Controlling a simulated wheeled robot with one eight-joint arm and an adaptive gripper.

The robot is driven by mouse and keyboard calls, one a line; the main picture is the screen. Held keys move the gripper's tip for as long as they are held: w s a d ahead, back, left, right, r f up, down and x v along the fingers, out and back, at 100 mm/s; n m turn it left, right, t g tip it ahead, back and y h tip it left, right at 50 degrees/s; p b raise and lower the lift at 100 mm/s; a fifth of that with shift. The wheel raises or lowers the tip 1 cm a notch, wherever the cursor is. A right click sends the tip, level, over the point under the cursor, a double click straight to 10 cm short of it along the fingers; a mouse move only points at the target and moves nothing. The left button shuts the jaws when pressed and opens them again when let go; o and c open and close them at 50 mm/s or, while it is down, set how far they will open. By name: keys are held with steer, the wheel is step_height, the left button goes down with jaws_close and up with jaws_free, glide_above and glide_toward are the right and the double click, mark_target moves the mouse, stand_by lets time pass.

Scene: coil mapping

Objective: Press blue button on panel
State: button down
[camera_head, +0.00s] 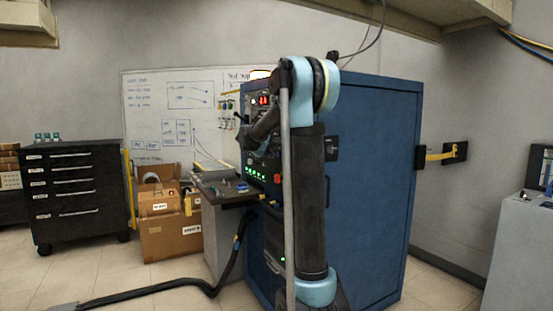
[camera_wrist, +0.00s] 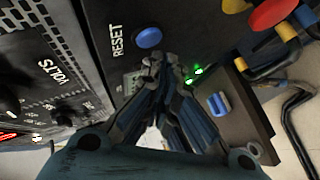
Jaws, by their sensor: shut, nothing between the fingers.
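The blue button (camera_wrist: 149,38) is round and sits on the dark panel (camera_wrist: 190,22) beside the word RESET in the wrist view. My gripper (camera_wrist: 163,60) is shut and empty, its fingertips just below the button in that picture; I cannot tell whether they touch the panel. In the head view my arm stands in front of the blue cabinet (camera_head: 375,180), and the gripper end reaches toward the panel on its left face. The blue button is not clearly visible in the head view.
Green lights (camera_wrist: 198,70) glow by the fingers. A small shelf (camera_head: 222,188) juts from the cabinet. A black drawer chest (camera_head: 75,190) and cardboard boxes (camera_head: 170,238) stand left.

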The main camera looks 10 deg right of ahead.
steer(key=shift+d, duration=0.1)
steer(key=shift+d+r, duration=0.1)
steer(key=shift+d, duration=0.2)
steer(key=shift+w+d, duration=0.2)
steer(key=shift+d, duration=0.15)
stand_by(0.9)
steer(key=shift+a, duration=0.1)
steer(key=shift+s+a, duration=0.25)
steer(key=shift+a, duration=0.45)
steer(key=shift+a, duration=0.1)
steer(key=a, duration=0.1)
steer(key=s+a, duration=0.1)
steer(key=a, duration=0.2)
steer(key=shift+s+a, duration=0.25)
steer(key=shift+s, duration=0.05)
stand_by(0.3)
stand_by(0.4)
